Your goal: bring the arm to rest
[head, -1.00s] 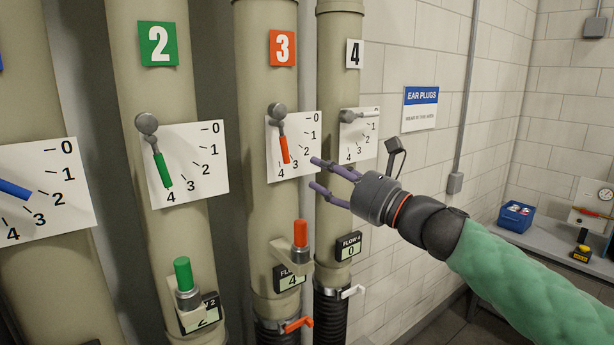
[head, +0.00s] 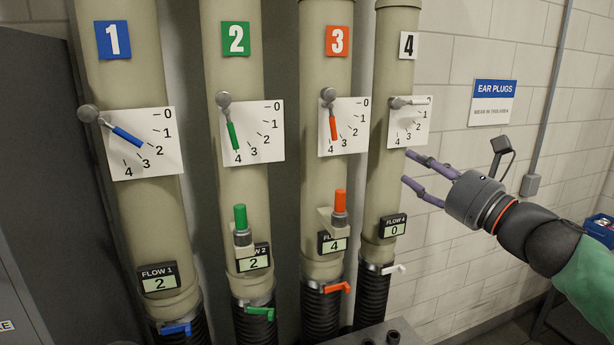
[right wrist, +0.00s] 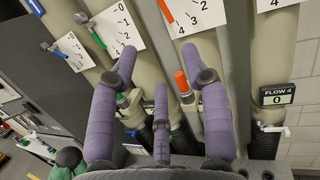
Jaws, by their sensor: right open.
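My right gripper (head: 408,168) is open and empty. It points left, in front of the right side of pipe 4 (head: 388,185), below that pipe's dial plate. Its purple fingers also fill the middle of the right wrist view (right wrist: 165,75), spread apart with nothing between them. The blue lever (head: 126,137) points near 2, the green lever (head: 232,136) and the orange lever (head: 333,128) near 4, and the white lever (head: 419,102) at 0. The flow displays read 2 on pipe 1 (head: 158,284), 2 on pipe 2, 4 on pipe 3 and 0 on pipe 4. My left gripper is not seen.
A green-capped valve (head: 240,218) and an orange-capped valve (head: 340,203) stick out from pipes 2 and 3. Small coloured handles sit low on the pipes. A wall box (head: 501,145) and a blue bin (head: 601,228) are at the right. The wall space between is clear.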

